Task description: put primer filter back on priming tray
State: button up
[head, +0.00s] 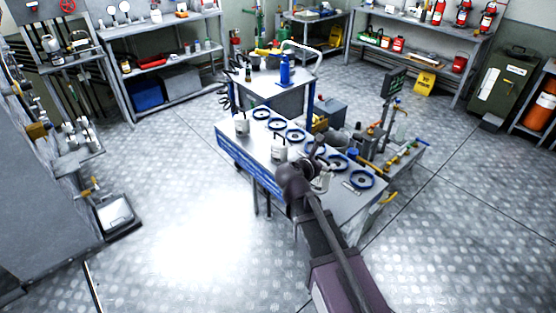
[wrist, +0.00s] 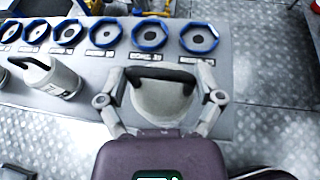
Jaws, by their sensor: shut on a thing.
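My gripper (wrist: 160,98) is shut on a pale, rounded filter canister (wrist: 163,102) with a black bar handle across its top. One finger is on each side of it. In the head view my gripper (head: 318,178) is over the near right part of a light grey tray-like bench top (head: 262,143). A row of blue ring-shaped seats (wrist: 149,35) lies along its far side, just beyond the held filter. Small label plates lie in front of the seats. The filter's underside is hidden, so I cannot tell whether it touches the surface.
A cart with a blue bottle (head: 285,70) stands behind. Valves and pipes (head: 400,155) crowd the right. Floor at left is clear.

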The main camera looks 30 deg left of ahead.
jog(key=shift+w+d, duration=0.1)
jog(key=shift+d, duration=0.25)
jog(key=w+a+f+b, duration=0.1)
jog(key=w+a, duration=0.6)
jog(key=a, duration=0.5)
jog(key=shift+w+a+f, duration=0.15)
jog(key=shift+w+a, duration=0.05)
jog(key=shift+a, duration=0.2)
jog(key=shift+w+a+f+b, duration=0.1)
jog(key=shift+a+f+b, duration=0.1)
jog(key=shift+f+b, duration=0.45)
jog(key=shift+w+a+f+b, duration=0.1)
jog(key=shift+a+f+b, duration=0.05)
jog(key=shift+f+b, duration=0.5)
jog(key=shift+w+a+f+b, duration=0.1)
jog(key=shift+a+f+b, duration=0.1)
jog(key=shift+f+b, duration=0.4)
